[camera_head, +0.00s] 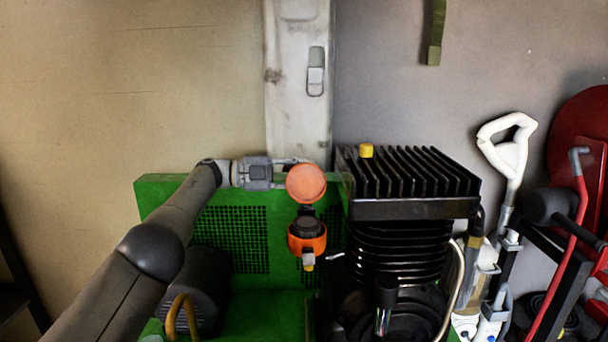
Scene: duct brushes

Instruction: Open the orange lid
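The orange lid (306,183) shows as a round disc with its flat face toward me. It stands above an orange-collared fitting (307,243) with a dark top, and a small dark piece lies between them. My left gripper (292,170) comes in from the left, level with the lid. Its fingers reach the lid's left edge and are partly hidden there. I cannot tell whether they touch the lid or how far apart they are. My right gripper is not in view.
A green machine housing (163,195) with mesh panels stands behind the fitting. A black finned block (410,180) with a yellow cap (366,151) stands close on the right. A white-handled tool (507,150) and red-framed equipment (560,260) stand farther right.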

